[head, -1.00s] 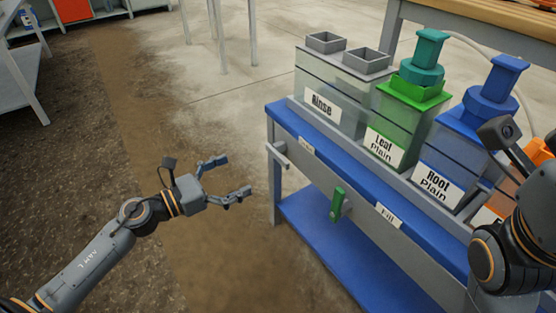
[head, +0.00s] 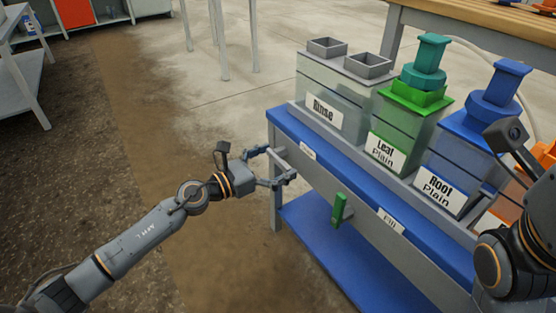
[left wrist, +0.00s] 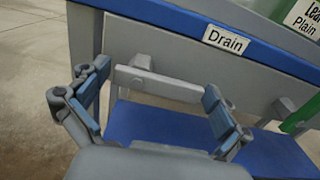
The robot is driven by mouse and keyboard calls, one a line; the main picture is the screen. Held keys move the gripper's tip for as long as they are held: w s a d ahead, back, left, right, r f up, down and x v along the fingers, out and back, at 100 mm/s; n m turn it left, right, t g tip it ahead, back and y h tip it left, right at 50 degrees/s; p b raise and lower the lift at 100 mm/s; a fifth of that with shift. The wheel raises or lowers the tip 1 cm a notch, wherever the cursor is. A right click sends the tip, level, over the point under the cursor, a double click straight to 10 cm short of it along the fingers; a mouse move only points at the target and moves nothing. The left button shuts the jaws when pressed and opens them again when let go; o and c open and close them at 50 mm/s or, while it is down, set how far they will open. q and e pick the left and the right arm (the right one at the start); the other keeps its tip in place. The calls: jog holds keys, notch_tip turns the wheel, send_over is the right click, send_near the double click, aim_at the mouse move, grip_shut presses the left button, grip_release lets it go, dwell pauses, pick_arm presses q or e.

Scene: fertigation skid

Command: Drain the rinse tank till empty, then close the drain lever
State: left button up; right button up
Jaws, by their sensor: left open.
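The rinse tank (head: 331,91) is the clear box with a grey lid at the left end of the skid. I cannot tell its liquid level surely. The drain lever (left wrist: 158,84) is a pale grey bar below the Drain label (left wrist: 226,40). It lies roughly along the skid's front, slightly sloped in the left wrist view. My left gripper (head: 274,167) is open at the skid's left front. In the left wrist view its fingers (left wrist: 157,84) stand on either side of the lever, with no clear contact. My right gripper is out of view; only part of that arm shows.
A green lever (head: 339,210) hangs down near the Fill label (head: 391,221). Green Leaf (head: 405,125) and blue Root (head: 450,160) tanks stand right of the rinse tank. A blue lower shelf (head: 345,262) lies beneath. Floor on the left is clear.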

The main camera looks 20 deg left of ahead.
pick_arm(q)
jog(key=c, duration=1.5)
jog(key=shift+o, duration=0.2)
